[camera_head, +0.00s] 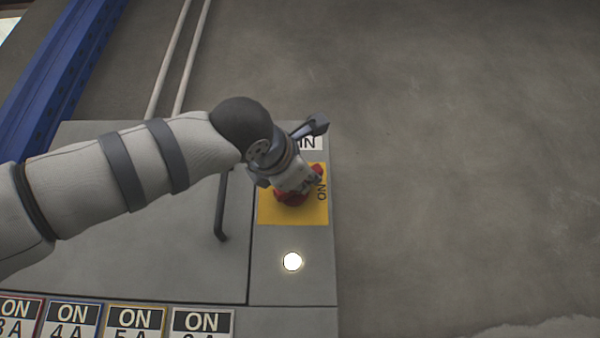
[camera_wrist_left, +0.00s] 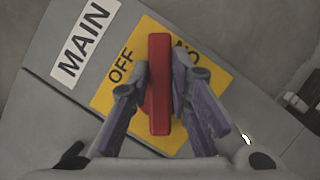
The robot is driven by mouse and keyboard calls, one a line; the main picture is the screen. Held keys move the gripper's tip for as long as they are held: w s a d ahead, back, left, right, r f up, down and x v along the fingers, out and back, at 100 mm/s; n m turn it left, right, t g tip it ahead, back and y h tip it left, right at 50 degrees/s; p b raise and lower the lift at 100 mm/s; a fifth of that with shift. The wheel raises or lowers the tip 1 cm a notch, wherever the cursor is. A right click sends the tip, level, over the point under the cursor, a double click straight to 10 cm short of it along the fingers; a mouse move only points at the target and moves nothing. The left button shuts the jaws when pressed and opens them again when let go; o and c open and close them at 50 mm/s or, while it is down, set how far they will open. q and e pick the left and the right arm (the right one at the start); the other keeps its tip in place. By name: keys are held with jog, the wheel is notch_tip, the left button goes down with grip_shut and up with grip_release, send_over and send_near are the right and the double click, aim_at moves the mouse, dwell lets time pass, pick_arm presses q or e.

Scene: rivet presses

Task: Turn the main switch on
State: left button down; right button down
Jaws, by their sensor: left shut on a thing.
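The main switch is a red rotary handle (camera_head: 292,198) on a yellow plate (camera_head: 305,213) at the right side of a grey cabinet. My left gripper (camera_head: 300,182) covers much of it in the head view. In the left wrist view the red handle (camera_wrist_left: 160,85) stands between the two fingers of my left gripper (camera_wrist_left: 160,90), which is shut on it. The handle's upper end lies between the OFF and ON words on the yellow plate (camera_wrist_left: 105,98). The handle looks diagonal to the plate. My right gripper is not in view.
A MAIN label (camera_wrist_left: 85,45) sits above the plate. A lit white lamp (camera_head: 292,262) is below it. A dark door handle (camera_head: 221,205) stands left of the plate. Several ON labels (camera_head: 201,322) line the lower edge.

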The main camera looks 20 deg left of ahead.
pick_arm(q)
jog(key=shift+d+f+m+g+h, duration=0.15)
jog(key=shift+m+g, duration=0.25)
jog(key=shift+m, duration=0.75)
jog(key=shift+a+f+m+g+h, duration=0.15)
jog(key=shift+m+g, duration=0.25)
jog(key=shift+m, duration=0.8)
jog(key=shift+d+f+m+g+h, duration=0.15)
jog(key=shift+m+g, duration=0.25)
jog(key=shift+m, duration=0.75)
jog(key=shift+f, duration=0.1)
jog(key=c, duration=1.5)
grip_release()
jog(key=s, duration=0.4)
jog(key=s+a, duration=0.1)
jog(key=s, duration=0.6)
jog(key=shift+s+a, duration=0.2)
jog(key=shift+s, duration=0.2)
